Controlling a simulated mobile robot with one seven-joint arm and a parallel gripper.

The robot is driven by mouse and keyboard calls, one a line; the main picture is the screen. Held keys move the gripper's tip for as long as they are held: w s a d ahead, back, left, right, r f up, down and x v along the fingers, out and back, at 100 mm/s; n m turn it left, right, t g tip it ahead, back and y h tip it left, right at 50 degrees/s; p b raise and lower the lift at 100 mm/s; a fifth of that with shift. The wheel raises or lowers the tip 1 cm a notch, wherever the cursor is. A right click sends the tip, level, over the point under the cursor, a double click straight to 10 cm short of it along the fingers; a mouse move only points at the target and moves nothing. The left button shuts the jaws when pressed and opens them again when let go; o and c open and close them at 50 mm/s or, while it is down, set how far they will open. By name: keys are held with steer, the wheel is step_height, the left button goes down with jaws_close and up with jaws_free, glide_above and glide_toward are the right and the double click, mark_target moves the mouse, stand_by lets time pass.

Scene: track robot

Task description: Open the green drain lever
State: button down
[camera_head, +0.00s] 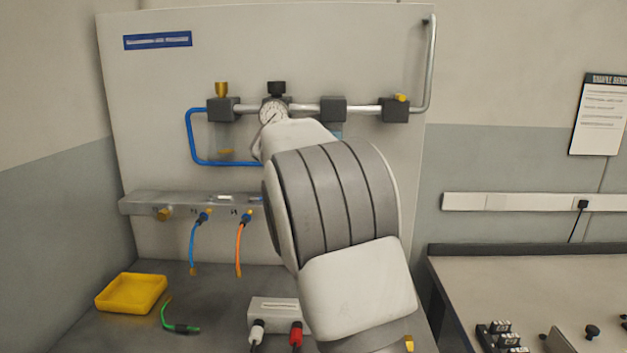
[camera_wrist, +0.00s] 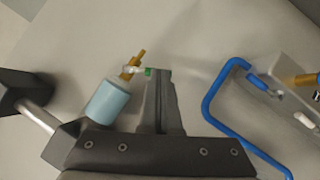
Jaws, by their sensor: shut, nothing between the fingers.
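In the wrist view, the green drain lever (camera_wrist: 148,72) shows as a small green tip at the left edge of my fingertips. A pale stem joins it to a brass drain fitting (camera_wrist: 134,64) at the end of a light blue cylindrical bowl (camera_wrist: 107,103). My gripper (camera_wrist: 158,72) is shut and empty, its tips right beside the green tip. I cannot tell whether they touch it, and the fingers may hide part of the lever. In the head view my arm covers the lever and gripper.
A blue pipe loop (camera_head: 190,140) is left of my arm, and a pressure gauge (camera_head: 273,112) sits on the pipe line. A metal rail (camera_head: 150,204) with hoses runs below. A yellow tray (camera_head: 131,294) and a green hose piece (camera_head: 182,328) lie on the bench.

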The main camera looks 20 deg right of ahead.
steer(key=f+n+h+b, duration=0.1)
steer(key=b, duration=0.2)
steer(key=d+f+n+h+b, duration=0.1)
steer(key=n+h+b, duration=0.1)
steer(key=b, duration=0.1)
steer(key=f+n+h+b, duration=0.1)
steer(key=n+h+b, duration=0.1)
steer(key=b, duration=0.1)
steer(key=shift+s+d+b, duration=0.2)
steer(key=shift+s+b, duration=0.05)
steer(key=shift+b, duration=0.05)
